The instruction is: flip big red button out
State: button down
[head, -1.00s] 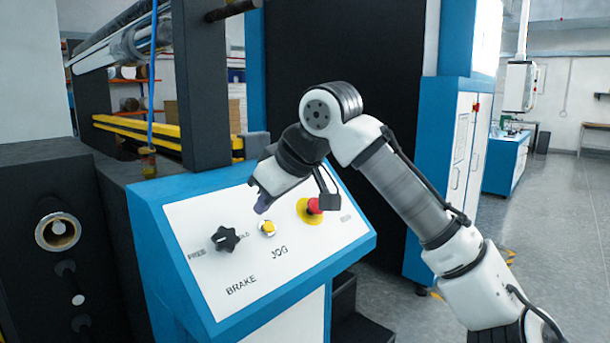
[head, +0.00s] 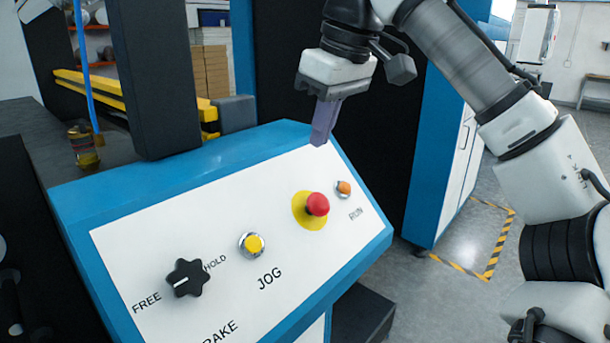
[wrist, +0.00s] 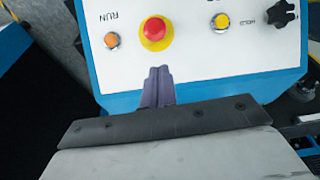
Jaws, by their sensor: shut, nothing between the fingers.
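The big red button (head: 317,204) is a red mushroom head on a yellow round plate (head: 303,217), on the white sloped face of a blue control panel. It also shows in the wrist view (wrist: 154,29), just beyond the fingertips. My gripper (head: 319,140) is shut and empty, its purple fingers pointing down near the panel's upper edge, behind the red button in the head view. In the wrist view the closed fingers (wrist: 158,70) lie side by side and appear apart from the button.
On the panel are an orange button (head: 343,188) by RUN, a yellow button (head: 252,244) by JOG and a black knob (head: 187,278) between FREE and HOLD. A dark machine post (head: 152,80) stands at the back left. Open floor (head: 470,240) lies to the right.

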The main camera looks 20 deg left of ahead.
aim_at(301, 200)
jog(key=shift+s, duration=0.1)
jog(key=x, duration=1)
jog(key=shift+a, duration=0.1)
